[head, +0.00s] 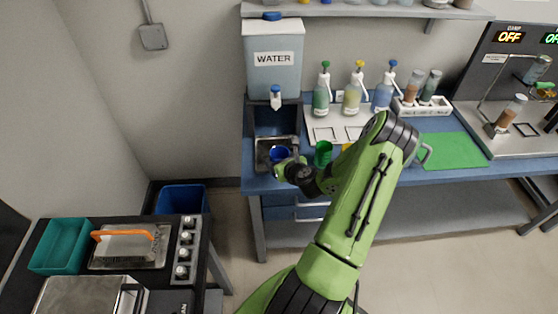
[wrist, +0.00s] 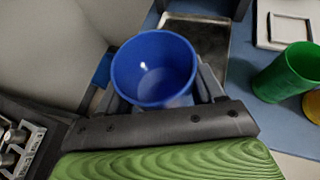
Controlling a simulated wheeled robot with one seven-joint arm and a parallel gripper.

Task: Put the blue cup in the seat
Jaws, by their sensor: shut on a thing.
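The blue cup (head: 279,154) is at the end of my arm in the head view, over the metal tray at the left end of the blue bench. In the wrist view the blue cup (wrist: 153,70) stands upright, open side up and empty, between the two fingers. My gripper (head: 291,164) is shut on it; it also shows in the wrist view (wrist: 155,92). The metal tray (head: 266,146) lies under the water dispenser (head: 274,70). Two white square frames (head: 325,134) lie on the bench right of it; the cup hides part of the tray.
A green cup (head: 323,152) stands close right of my gripper, with a yellow cup (wrist: 313,105) beside it. Several pump bottles (head: 352,96) line the bench back. A blue bin (head: 180,199) is on the floor. A dark cart (head: 205,244) stands at lower left.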

